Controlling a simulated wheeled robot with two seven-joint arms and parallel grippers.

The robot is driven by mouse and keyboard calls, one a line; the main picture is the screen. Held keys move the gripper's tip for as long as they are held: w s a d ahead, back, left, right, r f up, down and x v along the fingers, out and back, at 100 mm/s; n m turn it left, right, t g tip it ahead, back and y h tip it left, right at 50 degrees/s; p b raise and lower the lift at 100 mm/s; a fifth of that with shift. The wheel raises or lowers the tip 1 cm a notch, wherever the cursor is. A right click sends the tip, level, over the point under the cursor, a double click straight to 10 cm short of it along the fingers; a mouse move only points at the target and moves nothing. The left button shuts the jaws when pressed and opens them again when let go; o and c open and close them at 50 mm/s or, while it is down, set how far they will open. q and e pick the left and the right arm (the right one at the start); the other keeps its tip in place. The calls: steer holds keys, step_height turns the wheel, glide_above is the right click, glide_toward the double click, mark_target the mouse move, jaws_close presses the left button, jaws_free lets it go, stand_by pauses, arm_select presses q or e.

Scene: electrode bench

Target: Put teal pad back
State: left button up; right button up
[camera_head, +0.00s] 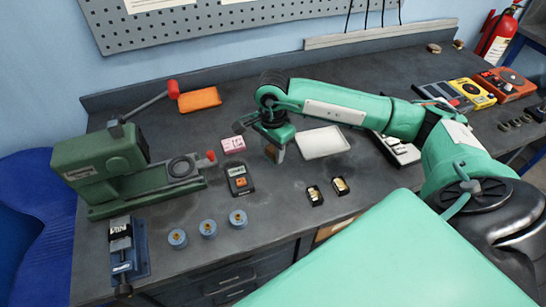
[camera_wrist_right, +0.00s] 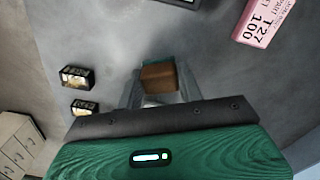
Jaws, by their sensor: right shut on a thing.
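My right gripper (camera_head: 273,147) is shut on a small block in the middle of the bench, between the pink box and the white tray. In the right wrist view the block, the teal pad (camera_wrist_right: 158,76), sits between the fingertips. It shows a brown face with a thin teal edge along its top. The fingers hide its sides, and in the head view it is mostly hidden by the gripper. I cannot tell its height above the bench. My left gripper is not in view.
A white tray (camera_head: 323,142) lies right of the gripper, a pink box (camera_head: 232,145) to its left. A black box (camera_head: 240,181) and two small black holders (camera_head: 314,195) with gold pieces lie nearer. A green press (camera_head: 105,160) stands left. The bench between the black box and holders is clear.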

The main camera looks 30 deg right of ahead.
mark_target(273, 160)
steer(key=shift+f, duration=0.45)
step_height(273, 160, down, 2)
steer(key=shift+f+p, duration=0.25)
steer(key=shift+p, duration=0.15)
steer(key=shift+f, duration=0.45)
steer(key=shift+f, duration=0.15)
steer(key=o, duration=0.9)
steer(key=shift+o, duration=0.2)
steer(key=shift+r, duration=0.2)
